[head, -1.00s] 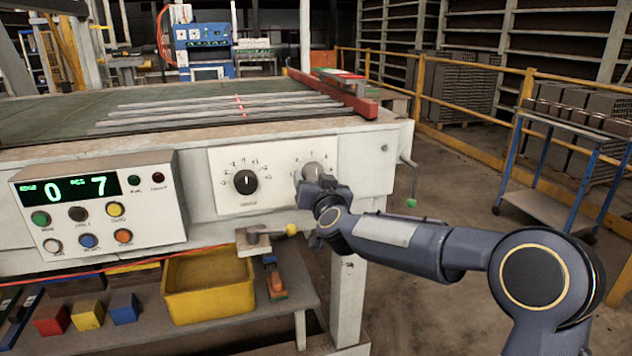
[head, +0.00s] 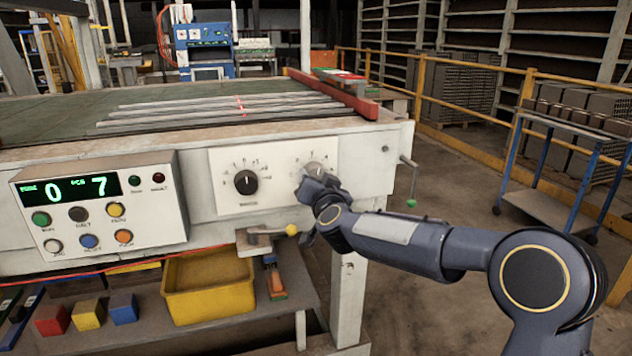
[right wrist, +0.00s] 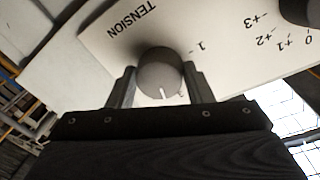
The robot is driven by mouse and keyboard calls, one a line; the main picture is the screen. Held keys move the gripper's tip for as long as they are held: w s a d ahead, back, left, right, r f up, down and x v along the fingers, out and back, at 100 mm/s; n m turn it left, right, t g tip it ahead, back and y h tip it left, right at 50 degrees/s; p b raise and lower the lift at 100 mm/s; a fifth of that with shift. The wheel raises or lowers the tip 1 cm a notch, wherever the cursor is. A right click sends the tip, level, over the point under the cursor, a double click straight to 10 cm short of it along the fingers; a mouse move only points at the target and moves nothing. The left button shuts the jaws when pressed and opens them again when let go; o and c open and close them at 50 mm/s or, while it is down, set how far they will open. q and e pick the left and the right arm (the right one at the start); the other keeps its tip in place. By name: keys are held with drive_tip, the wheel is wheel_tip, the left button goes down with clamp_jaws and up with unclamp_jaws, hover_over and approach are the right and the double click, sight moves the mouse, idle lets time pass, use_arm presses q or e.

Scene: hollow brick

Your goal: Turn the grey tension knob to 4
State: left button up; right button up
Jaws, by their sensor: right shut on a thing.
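The grey tension knob (head: 314,169) sits on the white panel at the front of the table, partly hidden by my right gripper (head: 312,184). In the right wrist view the round knob (right wrist: 160,72) lies between the two fingers of my right gripper (right wrist: 158,88), one on each side. The gripper is shut on it. A white pointer mark shows on the knob's near edge. The word TENSION and a 1 are printed beside it; the other numbers are hidden or too small to read. My left gripper is not in view.
A black knob (head: 246,182) with its own scale is left of the grey one. A box with buttons (head: 100,213) and a display reading 0 and 7 is further left. A lever with a yellow ball (head: 291,230) is just below my gripper. A green-tipped crank (head: 411,203) is right.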

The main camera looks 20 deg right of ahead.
drive_tip(key=m, duration=0.5)
drive_tip(key=shift+r, duration=0.1)
drive_tip(key=shift+m+g+y, duration=0.3)
drive_tip(key=shift+m, duration=0.1)
idle(0.3)
drive_tip(key=o, duration=1)
drive_tip(key=s, duration=0.7)
drive_tip(key=shift+s+a+r, duration=0.15)
drive_tip(key=shift+s+r, duration=0.1)
drive_tip(key=shift+s, duration=0.15)
drive_tip(key=shift+s, duration=0.15)
